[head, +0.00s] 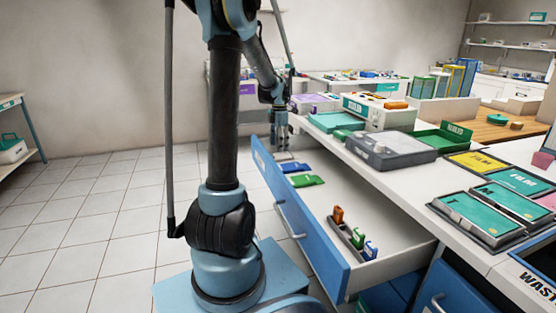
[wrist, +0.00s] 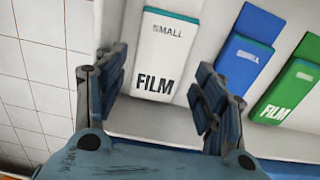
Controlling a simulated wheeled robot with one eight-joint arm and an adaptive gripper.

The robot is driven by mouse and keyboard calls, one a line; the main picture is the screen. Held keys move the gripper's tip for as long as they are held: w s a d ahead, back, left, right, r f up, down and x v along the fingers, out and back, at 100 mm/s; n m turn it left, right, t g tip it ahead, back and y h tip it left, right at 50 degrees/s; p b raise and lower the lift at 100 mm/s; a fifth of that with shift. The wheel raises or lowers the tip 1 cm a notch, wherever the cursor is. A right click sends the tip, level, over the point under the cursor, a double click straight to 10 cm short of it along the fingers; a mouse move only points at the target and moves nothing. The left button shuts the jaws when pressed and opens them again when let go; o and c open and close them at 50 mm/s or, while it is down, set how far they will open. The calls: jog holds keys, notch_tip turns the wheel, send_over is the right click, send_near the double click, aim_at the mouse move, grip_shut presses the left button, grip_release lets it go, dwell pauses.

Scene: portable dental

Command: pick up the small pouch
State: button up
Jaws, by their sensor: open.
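The small pouch (wrist: 165,45) is white with a teal top edge and reads SMALL FILM in the wrist view. It lies in the open drawer (head: 340,215), near its far end. My gripper (wrist: 158,75) is open, with one finger on each side of the pouch's lower part in the picture. Nothing is held. I cannot tell how high the fingers are above the pouch. In the head view, my gripper (head: 283,145) is over the drawer's far end, and the white pouch is hard to make out beneath it.
A blue pouch (wrist: 240,62) and a green pouch (wrist: 289,92) lie to the right of the white one. A grey holder (head: 346,238) with small coloured items stands nearer in the drawer. The counter (head: 395,180) with trays and boxes borders the drawer. Open tiled floor lies left.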

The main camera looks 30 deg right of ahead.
aim_at(279, 155)
jog(key=shift+f, duration=2.3)
jog(key=c, duration=0.7)
